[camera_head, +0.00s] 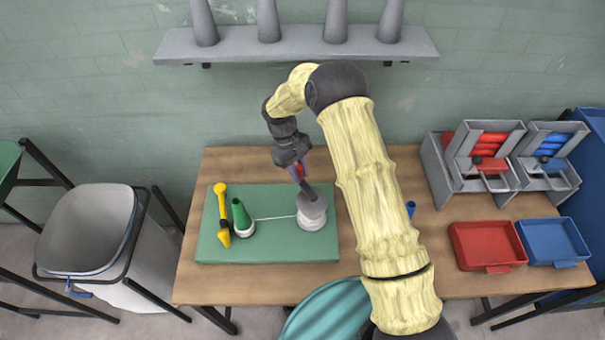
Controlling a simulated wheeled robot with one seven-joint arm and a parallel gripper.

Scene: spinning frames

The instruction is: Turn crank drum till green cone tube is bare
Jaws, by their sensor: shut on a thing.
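A green cone tube (238,210) stands on the green board (270,254), left of its middle. A white band of yarn (246,230) shows around its base, and the upper part is bare green. A thin pale strand runs from the cone to the grey crank drum (311,212) at the board's right side. White yarn (313,226) shows low around the drum. My gripper (299,171) is above the drum and shut on the crank handle, where a little red shows. The jaws hide most of the handle.
A yellow piece (223,212) lies left of the cone. A blue tube (410,208) is partly behind my arm. Red tray (487,246), blue tray (553,241) and grey dispensers (480,160) stand right. A shelf with grey cones (300,44) is above; a grey bin (88,230) stands left.

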